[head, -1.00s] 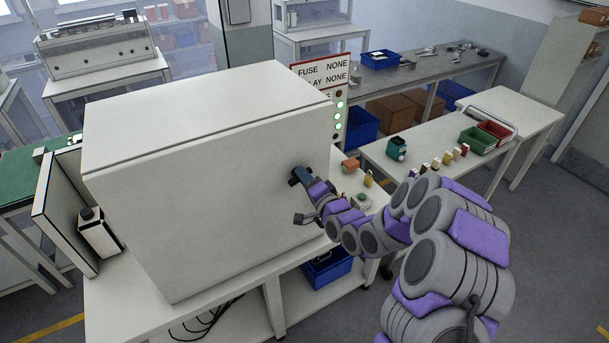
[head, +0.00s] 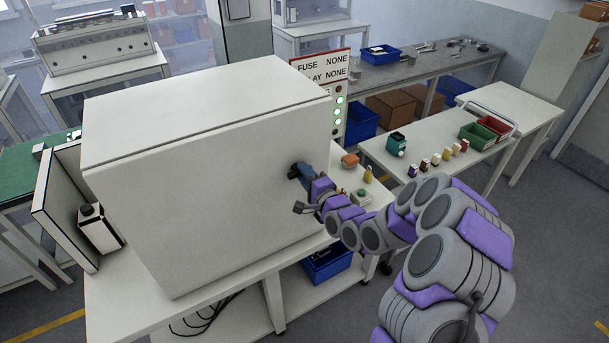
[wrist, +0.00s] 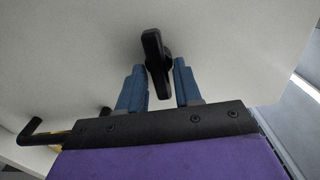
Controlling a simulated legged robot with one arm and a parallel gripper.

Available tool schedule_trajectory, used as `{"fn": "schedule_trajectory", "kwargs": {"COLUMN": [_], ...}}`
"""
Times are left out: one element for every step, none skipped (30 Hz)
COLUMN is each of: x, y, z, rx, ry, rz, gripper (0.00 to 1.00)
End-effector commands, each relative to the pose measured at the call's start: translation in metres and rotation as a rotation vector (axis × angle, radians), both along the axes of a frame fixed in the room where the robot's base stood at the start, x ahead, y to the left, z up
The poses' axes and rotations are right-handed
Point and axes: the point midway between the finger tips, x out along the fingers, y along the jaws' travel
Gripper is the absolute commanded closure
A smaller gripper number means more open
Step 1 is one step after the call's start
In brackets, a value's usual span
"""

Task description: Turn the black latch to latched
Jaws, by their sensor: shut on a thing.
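The black latch (wrist: 155,58) is on the white face of the large cabinet. In the wrist view it sits between the two blue fingers of my gripper (wrist: 158,74), long side running nearly up the picture with a slight tilt. In the head view my gripper (head: 301,173) is at the right part of the cabinet's front face (head: 220,190). There the latch (head: 293,168) is mostly hidden by the fingers. My gripper is shut on the latch.
A sign panel with green lights (head: 339,113) stands behind the cabinet. Small coloured parts lie on the side table (head: 400,155), with green and red bins (head: 478,135) farther along. A blue bin (head: 328,262) is on the lower shelf. Floor to the right is clear.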

Motion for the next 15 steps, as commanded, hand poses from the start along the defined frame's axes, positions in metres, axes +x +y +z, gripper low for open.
{"fn": "schedule_trajectory", "kwargs": {"x": [0.0003,0.0003,0.0003,0.0003,0.0003,0.0003,0.0002,0.0002,-0.0001,-0.0004,-0.0007,-0.0012,-0.0014,-0.0018,-0.0022], "y": [-0.0011,-0.0011,-0.0011,-0.0011,-0.0011,-0.0011,-0.0010,-0.0009,-0.0008,-0.0008,-0.0007,-0.0006,-0.0006,-0.0006,-0.0010], "z": [-0.0021,-0.0022,-0.0023,-0.0023,-0.0023,-0.0022,-0.0022,-0.0020,-0.0017,-0.0013,-0.0009,-0.0005,-0.0003,0.0000,0.0000], "rx": [-0.001,-0.001,-0.001,-0.001,-0.001,-0.001,-0.001,-0.001,-0.001,-0.001,-0.002,-0.001,-0.001,-0.001,-0.001], "ry": [0.005,0.005,0.005,0.005,0.005,0.005,0.005,0.004,0.004,0.003,0.003,0.002,0.002,0.001,0.001], "rz": [-0.003,-0.003,-0.003,-0.003,-0.003,-0.003,-0.003,-0.002,-0.002,-0.002,-0.002,-0.001,-0.001,-0.001,-0.001], "gripper": [0.97,0.97,0.97,0.97,0.63,0.60,0.57,0.55,0.55,0.55,0.55,0.55,0.55,0.55,0.55]}}
